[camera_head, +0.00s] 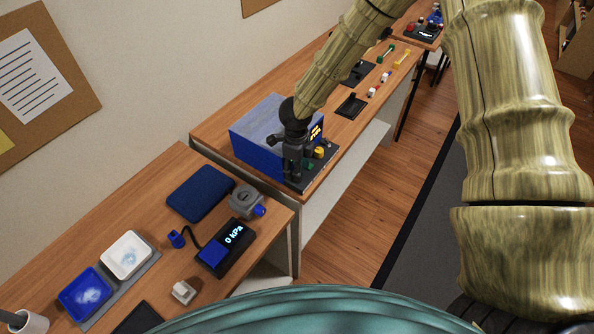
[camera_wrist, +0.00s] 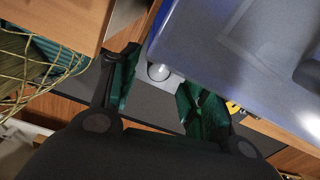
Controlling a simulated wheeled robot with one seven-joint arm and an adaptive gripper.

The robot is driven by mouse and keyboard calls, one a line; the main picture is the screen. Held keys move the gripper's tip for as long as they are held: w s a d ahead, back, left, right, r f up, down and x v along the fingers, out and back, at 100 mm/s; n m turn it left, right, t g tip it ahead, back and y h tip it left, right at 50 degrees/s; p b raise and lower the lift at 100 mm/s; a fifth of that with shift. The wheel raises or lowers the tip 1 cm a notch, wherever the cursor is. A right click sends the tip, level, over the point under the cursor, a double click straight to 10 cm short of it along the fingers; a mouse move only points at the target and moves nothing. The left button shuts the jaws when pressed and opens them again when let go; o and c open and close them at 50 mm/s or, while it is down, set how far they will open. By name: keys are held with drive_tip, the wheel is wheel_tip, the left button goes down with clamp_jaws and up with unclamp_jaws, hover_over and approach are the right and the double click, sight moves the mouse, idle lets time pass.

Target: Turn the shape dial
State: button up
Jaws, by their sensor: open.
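The control unit is a blue box (camera_head: 262,135) with a dark base plate (camera_head: 322,172) on the middle desk. A yellow knob (camera_head: 319,152) stands on the plate, beside a small green part that could be a knob or a finger pad. My gripper (camera_head: 294,178) points down over the near end of the plate, close to the box. In the wrist view my gripper (camera_wrist: 157,78) is open, its green-padded fingers apart. A pale grey round knob (camera_wrist: 158,72) shows between the fingertips; contact is not clear. I cannot tell which knob is the shape dial.
The blue box also fills the upper right of the wrist view (camera_wrist: 240,50), close to the right finger. The near desk holds a pressure display (camera_head: 226,247), a blue case (camera_head: 201,192) and two trays. Further small devices stand farther along the desks.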

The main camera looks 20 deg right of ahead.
wheel_tip(320, 180, up, 10)
drive_tip(key=shift+s, duration=0.15)
idle(0.7)
drive_tip(key=s+d+f+n+t+h+b, duration=0.1)
drive_tip(key=s+d+f+n+h, duration=0.15)
drive_tip(key=s+f+n, duration=0.7)
drive_tip(key=s+d+f+n+h+b, duration=0.15)
drive_tip(key=s+d+f+n, duration=0.35)
drive_tip(key=f, duration=0.7)
drive_tip(key=s+a+f+n+y+b, duration=0.1)
drive_tip(key=s+f+n, duration=0.2)
drive_tip(key=s, duration=0.4)
drive_tip(key=s+a+f+n+y, duration=0.1)
drive_tip(key=s+f+n, duration=0.2)
drive_tip(key=s, duration=0.4)
drive_tip(key=s+a+f+n+g+y+b, duration=0.1)
drive_tip(key=s+a+f+n+y, duration=0.1)
drive_tip(key=s+n, duration=0.3)
drive_tip(key=s, duration=0.2)
drive_tip(key=shift+s+f+b, duration=0.3)
drive_tip(key=shift+s+f, duration=0.1)
drive_tip(key=shift+c, duration=0.3)
